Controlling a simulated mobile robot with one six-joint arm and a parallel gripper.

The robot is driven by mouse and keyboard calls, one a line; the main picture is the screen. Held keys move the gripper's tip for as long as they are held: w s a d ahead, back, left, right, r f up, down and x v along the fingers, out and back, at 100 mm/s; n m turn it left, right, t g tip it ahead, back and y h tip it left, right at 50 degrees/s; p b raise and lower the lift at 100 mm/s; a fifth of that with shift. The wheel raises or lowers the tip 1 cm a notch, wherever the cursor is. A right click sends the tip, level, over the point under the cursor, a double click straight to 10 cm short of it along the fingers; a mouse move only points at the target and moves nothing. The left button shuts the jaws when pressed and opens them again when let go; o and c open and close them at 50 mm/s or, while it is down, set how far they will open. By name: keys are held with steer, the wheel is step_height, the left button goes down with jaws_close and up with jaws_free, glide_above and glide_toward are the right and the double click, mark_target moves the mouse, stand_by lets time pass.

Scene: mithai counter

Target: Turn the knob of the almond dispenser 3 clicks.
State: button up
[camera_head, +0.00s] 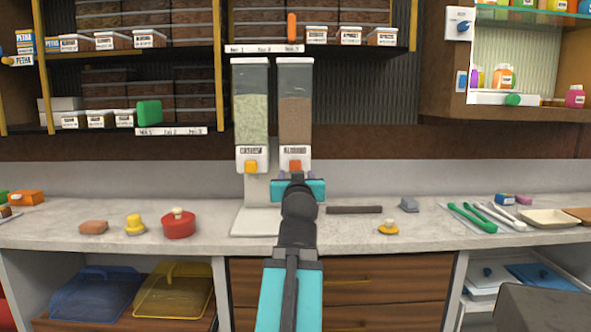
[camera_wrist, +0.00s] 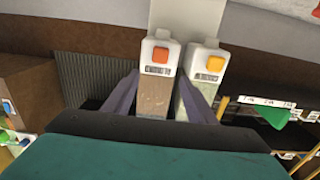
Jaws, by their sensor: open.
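The almond dispenser (camera_head: 295,105) is the right one of two clear upright dispensers, filled with brown pieces. Its orange-red knob (camera_head: 295,165) sits on a white front beside its label. In the wrist view, which is turned over, the same knob (camera_wrist: 160,54) shows between and beyond my finger tips. My gripper (camera_head: 298,176) is open and empty, just below and in front of the almond knob, with one finger to each side. In the wrist view my gripper (camera_wrist: 159,76) does not appear to touch the knob.
The left dispenser (camera_head: 251,105), with pale green contents and a yellow knob (camera_head: 251,167), stands close beside it. A red lidded pot (camera_head: 179,224) and a dark bar (camera_head: 354,209) lie on the counter (camera_head: 340,232). Shelves with boxes are behind.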

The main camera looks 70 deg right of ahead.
steer(key=shift+d+r+p, duration=0.1)
steer(key=shift+d+p, duration=0.2)
steer(key=shift+p, duration=0.2)
steer(key=p, duration=0.8)
glide_toward(296, 165)
steer(key=shift+w+d+r+p, duration=0.15)
steer(key=shift+w+r+p, duration=0.1)
steer(key=shift+p, duration=0.4)
steer(key=d+p, duration=0.1)
steer(key=p, duration=0.4)
steer(key=shift+w+d+p, duration=0.15)
steer(key=shift+w+p, duration=0.15)
steer(key=shift+w, duration=0.1)
steer(key=d+p, duration=0.1)
steer(key=p, duration=0.4)
steer(key=shift+f+p+x, duration=0.2)
steer(key=shift+p+x, duration=0.25)
steer(key=shift+x, duration=2.3)
steer(key=shift+c, duration=0.3)
